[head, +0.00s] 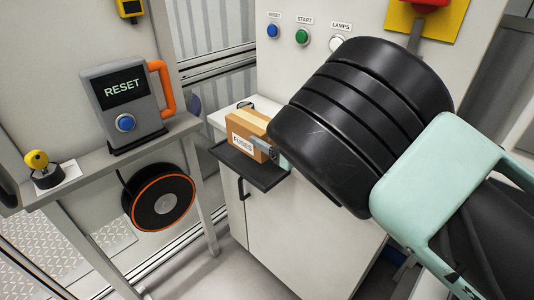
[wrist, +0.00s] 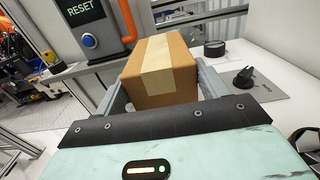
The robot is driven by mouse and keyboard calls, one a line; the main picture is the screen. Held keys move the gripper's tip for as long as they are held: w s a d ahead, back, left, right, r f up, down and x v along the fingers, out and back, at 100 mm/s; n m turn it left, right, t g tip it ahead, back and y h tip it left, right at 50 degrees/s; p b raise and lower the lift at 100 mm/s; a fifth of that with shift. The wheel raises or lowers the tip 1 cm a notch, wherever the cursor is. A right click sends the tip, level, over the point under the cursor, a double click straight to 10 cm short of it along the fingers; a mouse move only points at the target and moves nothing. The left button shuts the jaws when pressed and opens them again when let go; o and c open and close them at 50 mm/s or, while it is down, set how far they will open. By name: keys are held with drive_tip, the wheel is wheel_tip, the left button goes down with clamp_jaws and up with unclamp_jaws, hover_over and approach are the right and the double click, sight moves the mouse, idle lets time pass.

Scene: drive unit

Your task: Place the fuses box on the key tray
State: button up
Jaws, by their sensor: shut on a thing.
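The fuses box (head: 241,143) is a brown carton with a white FUSES label and a pale tape strip. In the wrist view the box (wrist: 162,85) sits between the two grey fingers of my gripper (wrist: 160,88), which is shut on it. In the head view my gripper (head: 265,146) reaches the box from the right, largely hidden by my black arm. The key tray (head: 252,172), a dark shelf on the cabinet's front, shows below and in front of the box. I cannot tell whether the box touches it.
A white cabinet (head: 285,215) carries the tray and RESET, START and LAMPS buttons (head: 302,36). To the left, a RESET unit (head: 123,105) with an orange handle stands on a grey shelf. A dark round object (wrist: 214,50) and black knob (wrist: 243,77) are on the white top.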

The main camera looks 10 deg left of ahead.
drive_tip(key=shift+f+p, duration=0.65)
drive_tip(key=shift+f, duration=2.5)
drive_tip(key=o, duration=1.2)
drive_tip(key=shift+f, duration=0.15)
drive_tip(key=shift+c, duration=0.2)
drive_tip(key=shift+r, duration=0.2)
drive_tip(key=shift+s+d+f, duration=0.15)
drive_tip(key=shift+d, duration=0.1)
drive_tip(key=b+v, duration=0.3)
drive_tip(key=v, duration=0.8)
drive_tip(key=shift+d, duration=0.2)
drive_tip(key=shift+s, duration=0.1)
